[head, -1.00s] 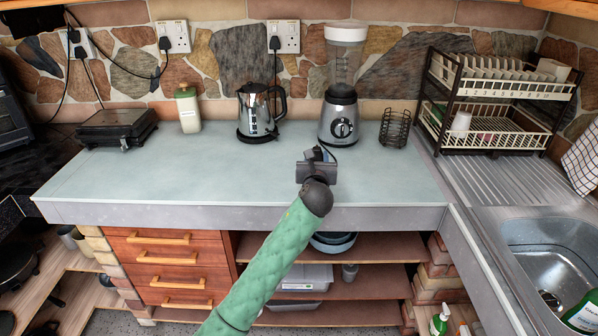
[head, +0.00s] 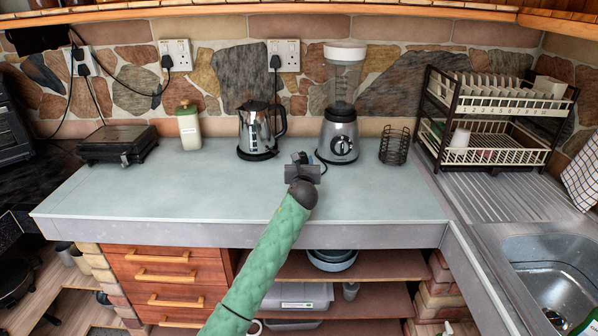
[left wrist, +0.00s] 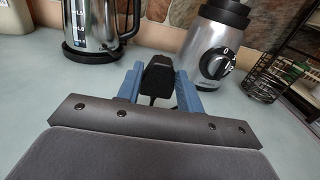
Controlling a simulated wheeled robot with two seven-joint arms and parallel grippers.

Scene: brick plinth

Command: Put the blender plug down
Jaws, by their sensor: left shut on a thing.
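My left gripper (head: 302,160) is over the pale counter in front of the blender (head: 338,130). In the left wrist view its blue fingers (left wrist: 160,88) are shut on the black blender plug (left wrist: 157,80), one finger on each side. A dark cord shows beside the blender's base in the head view. The plug is small and mostly covered by the gripper in the head view. I cannot tell whether it touches the counter (head: 200,200). The blender stands upright at the back, with its dial facing front. My right gripper does not show.
A kettle (head: 256,130) stands left of the blender, and a wire basket (head: 394,146) stands right of it. Wall sockets (head: 284,54) are above. A dish rack (head: 490,150) and sink (head: 555,275) are at the right. The front and left middle of the counter are clear.

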